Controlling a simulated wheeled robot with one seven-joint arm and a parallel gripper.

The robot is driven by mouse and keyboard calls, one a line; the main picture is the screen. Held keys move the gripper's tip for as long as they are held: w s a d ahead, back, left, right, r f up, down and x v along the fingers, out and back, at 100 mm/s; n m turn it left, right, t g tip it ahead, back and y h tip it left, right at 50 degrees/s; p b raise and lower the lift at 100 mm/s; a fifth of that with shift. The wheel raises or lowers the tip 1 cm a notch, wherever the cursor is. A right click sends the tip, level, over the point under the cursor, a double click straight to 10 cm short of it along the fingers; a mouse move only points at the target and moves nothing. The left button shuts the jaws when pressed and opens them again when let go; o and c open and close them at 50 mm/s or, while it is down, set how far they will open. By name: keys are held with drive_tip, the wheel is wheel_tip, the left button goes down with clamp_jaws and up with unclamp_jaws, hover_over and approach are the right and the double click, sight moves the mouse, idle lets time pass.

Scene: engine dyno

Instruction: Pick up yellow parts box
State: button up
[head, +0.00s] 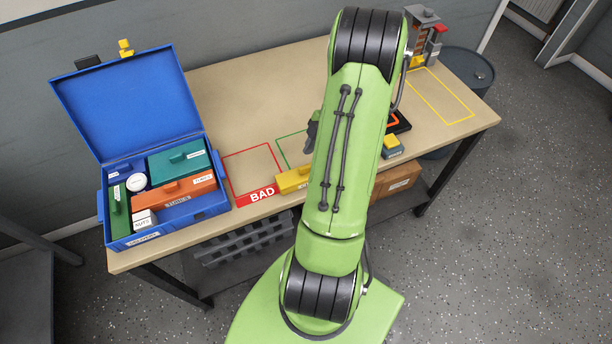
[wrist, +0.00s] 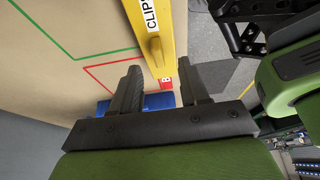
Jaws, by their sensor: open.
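The yellow parts box (head: 293,180) lies near the front edge of the workbench, beside the red BAD area and partly hidden by my arm in the head view. In the wrist view the yellow box (wrist: 164,22) shows a white label starting "CLIP" and a small raised yellow handle. My gripper (wrist: 158,67) is open. Its two dark fingers stand either side of the box's line, with the handle between or just beyond the fingertips. I cannot tell their height above it, and no contact is clear. In the head view my arm mostly hides the gripper.
An open blue case (head: 217,203) at the left holds teal, orange and green boxes and white items. The red BAD sign (head: 258,195) fronts a red outline. A small grey-and-yellow item (head: 392,147) sits right of my arm. A yellow outline (head: 440,95) at the right is empty.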

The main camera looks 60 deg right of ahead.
sight(307, 166)
drive_tip(key=x, duration=0.4)
drive_tip(key=shift+w+f, duration=0.15)
drive_tip(key=shift+f, duration=0.05)
drive_tip(key=shift+r, duration=0.1)
clamp_jaws()
